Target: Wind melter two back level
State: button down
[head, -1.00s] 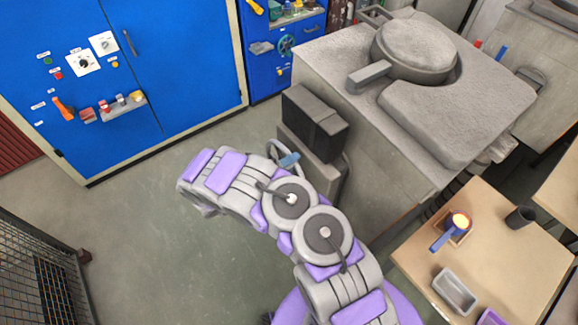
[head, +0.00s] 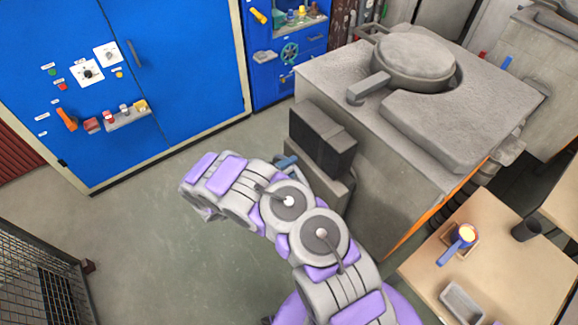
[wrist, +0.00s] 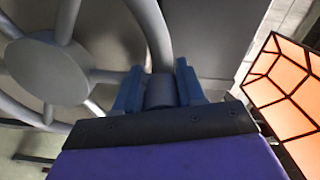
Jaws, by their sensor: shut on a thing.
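The grey melter (head: 345,85), with a round lid (head: 415,58) and a side handle, stands at the upper right of the head view. No number shows on it. A grey spoked handwheel (wrist: 47,70) fills the left of the wrist view. My gripper (wrist: 158,88) is shut on the handwheel at its rim side; whether on the rim or a knob there I cannot tell. In the head view my gripper (head: 287,162) is by the melter's dark front box (head: 322,140), and my arm hides most of the wheel.
A blue cabinet (head: 180,70) with switches stands at the left. A wooden table (head: 500,270) with a blue-handled ladle (head: 462,237) and a grey tray (head: 462,302) is at the right. A wire cage (head: 45,265) is at lower left.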

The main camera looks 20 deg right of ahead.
jog(key=shift+w+r, duration=0.2)
jog(key=c, duration=0.8)
grip_release()
jog(key=shift+f, duration=0.1)
jog(key=v, duration=1.7)
jog(key=shift+a, duration=0.2)
